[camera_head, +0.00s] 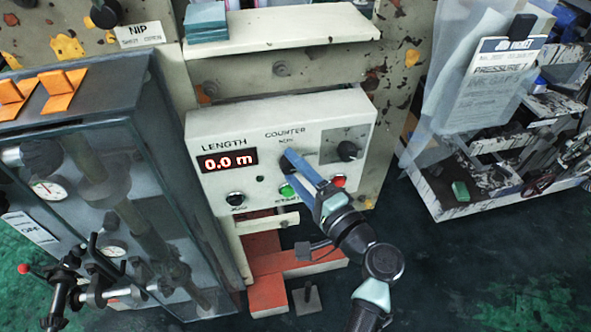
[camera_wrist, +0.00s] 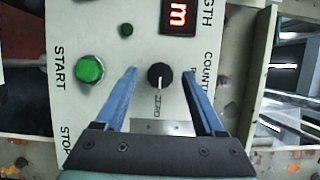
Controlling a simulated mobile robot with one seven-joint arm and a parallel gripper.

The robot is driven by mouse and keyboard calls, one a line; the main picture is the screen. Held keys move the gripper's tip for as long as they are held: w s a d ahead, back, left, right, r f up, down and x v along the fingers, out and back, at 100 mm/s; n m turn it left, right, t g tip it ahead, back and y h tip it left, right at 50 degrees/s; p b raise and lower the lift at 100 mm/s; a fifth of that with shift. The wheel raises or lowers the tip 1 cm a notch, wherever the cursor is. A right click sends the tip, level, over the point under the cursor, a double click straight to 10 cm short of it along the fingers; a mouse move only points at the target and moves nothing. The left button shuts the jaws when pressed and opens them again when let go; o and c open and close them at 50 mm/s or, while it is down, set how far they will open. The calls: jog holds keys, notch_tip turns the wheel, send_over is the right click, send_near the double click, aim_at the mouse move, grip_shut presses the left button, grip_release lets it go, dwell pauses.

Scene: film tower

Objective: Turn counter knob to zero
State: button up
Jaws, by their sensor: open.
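The counter knob (camera_wrist: 160,76) is a small round black knob with a white pointer line. In the wrist view the line points down at the printed word ZERO. My gripper (camera_wrist: 158,71) is open, one blue finger on each side of the knob, with a visible gap to it on both sides. In the head view my gripper (camera_head: 297,157) is in front of the cream counter panel (camera_head: 215,128) and mostly hides the knob. The red display (camera_head: 228,160) reads 0.0 m.
Another black knob (camera_head: 348,151) is on a grey plate to the right. A shelf (camera_head: 280,30) juts out above the panel. A glass-fronted cabinet (camera_head: 130,200) stands at left.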

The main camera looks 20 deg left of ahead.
jog(key=b+v, duration=0.1)
jog(key=v, duration=1.2)
jog(key=shift+f, duration=0.1)
jog(key=w+d+r+n+t+h+p, duration=0.1)
jog(key=w+r+n+t+h+p, duration=0.2)
jog(key=r, duration=1)
jog(key=w+d+r+n+t+h, duration=0.15)
jog(key=w+r+t+h, duration=0.35)
jog(key=r, duration=0.7)
jog(key=s+d+r+n+t+h+p, duration=0.1)
jog(key=s+r+t+h, duration=0.2)
jog(key=s+r, duration=0.4)
jog(key=s+d+r+n+t+h+p, duration=0.1)
jog(key=s+r+t+h, duration=0.3)
jog(key=r, duration=1.7)
jog(key=s+t, duration=0.2)
jog(key=s, duration=0.1)
jog(key=shift+r+t, duration=0.3)
jog(key=shift+r, duration=0.05)
jog(key=shift+w+d, duration=0.1)
